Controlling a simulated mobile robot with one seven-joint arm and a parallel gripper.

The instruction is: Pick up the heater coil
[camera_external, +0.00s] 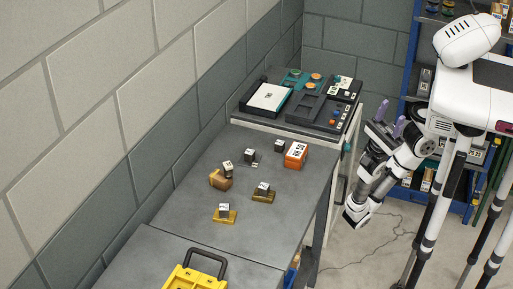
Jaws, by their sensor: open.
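Several small parts lie on the grey bench, most with a small dark cube carrying a white label. They include a brass-coloured piece (225,217) at the front, another brass-coloured piece (262,196), a tan-orange piece (220,181) at the left, a dark labelled cube (279,146) and an orange box (296,155) at the back right. They are too small to tell which is the heater coil. My gripper (390,120), with purple fingers, is open and empty, right of the bench and apart from all the parts.
The grey bench (290,226) has bare room at its front right. Dark trays and a control panel (318,104) stand on a cabinet behind it. A yellow case (193,280) with a black handle is at the front. A block wall runs along the left; a blue shelf rack (407,60) stands behind me.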

